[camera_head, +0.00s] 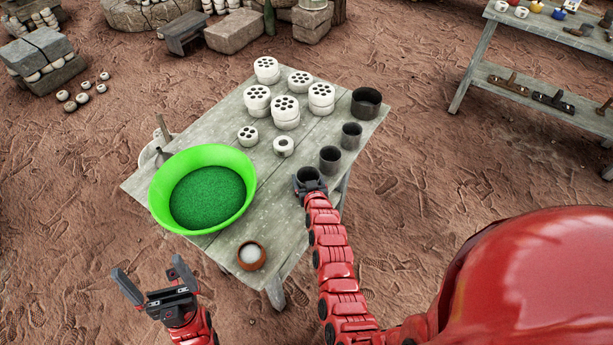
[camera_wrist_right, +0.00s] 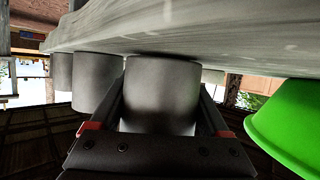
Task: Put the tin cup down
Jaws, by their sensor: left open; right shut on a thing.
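The tin cup (camera_head: 308,174) is dark grey and upright at the table's right edge, nearest me in a row of similar cups. My right gripper (camera_head: 309,186) is shut on its sides. In the right wrist view, which looks upside down, the cup (camera_wrist_right: 162,95) sits between both fingers (camera_wrist_right: 160,112), with its base at or very near the tabletop. I cannot tell whether it touches. My left gripper (camera_head: 152,275) is open and empty, in front of the table's near left side. The wooden table (camera_head: 215,240) is grey and weathered.
Two grey cups (camera_head: 330,159) (camera_head: 351,135) and a wider dark pot (camera_head: 366,103) continue the row. A green basin (camera_head: 240,205) and a small brown bowl (camera_head: 251,255) stand to the left. Several white perforated pieces (camera_head: 285,112) stand behind. Bare planks lie between basin and cups.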

